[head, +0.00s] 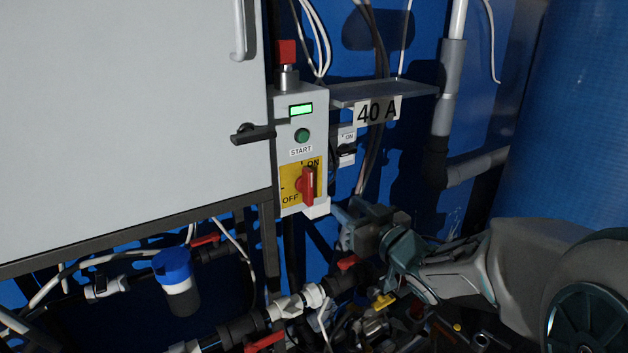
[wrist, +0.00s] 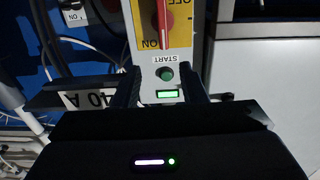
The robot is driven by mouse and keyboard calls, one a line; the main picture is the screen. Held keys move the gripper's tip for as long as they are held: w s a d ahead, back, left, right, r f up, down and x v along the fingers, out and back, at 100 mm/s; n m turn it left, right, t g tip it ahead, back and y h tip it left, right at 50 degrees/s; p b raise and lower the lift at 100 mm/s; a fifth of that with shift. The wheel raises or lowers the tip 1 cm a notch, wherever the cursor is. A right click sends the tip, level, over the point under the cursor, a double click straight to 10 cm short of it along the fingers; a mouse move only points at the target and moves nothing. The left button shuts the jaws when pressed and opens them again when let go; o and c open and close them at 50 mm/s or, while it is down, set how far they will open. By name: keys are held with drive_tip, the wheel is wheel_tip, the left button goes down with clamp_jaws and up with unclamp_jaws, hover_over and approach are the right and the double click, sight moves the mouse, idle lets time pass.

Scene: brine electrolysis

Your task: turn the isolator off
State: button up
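The isolator is a red rotary handle (head: 308,187) on a yellow plate (head: 289,191) marked ON and OFF, low on a grey control box. The handle stands about upright, toward ON. In the wrist view, the picture is upside down and the red handle (wrist: 166,22) lies beyond my fingertips, over the yellow plate (wrist: 149,16). My gripper (head: 343,218) is just right of and below the handle in the head view. In the wrist view my gripper (wrist: 161,74) is open, with two dark fingers apart and nothing between them. I see no contact with the handle.
Above the handle are a green START button (head: 302,135), a lit green display (head: 301,110) and a red-topped knob (head: 287,52). A 40 A shelf (head: 385,94) juts out to the right. A black cabinet handle (head: 253,134) is left; pipes and valves lie below.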

sight(311, 180)
drive_tip(key=x, duration=0.7)
drive_tip(key=p+x, duration=0.1)
drive_tip(key=x, duration=0.6)
drive_tip(key=shift+s+a+r, duration=0.2)
drive_tip(key=shift+a, duration=0.1)
clamp_jaws()
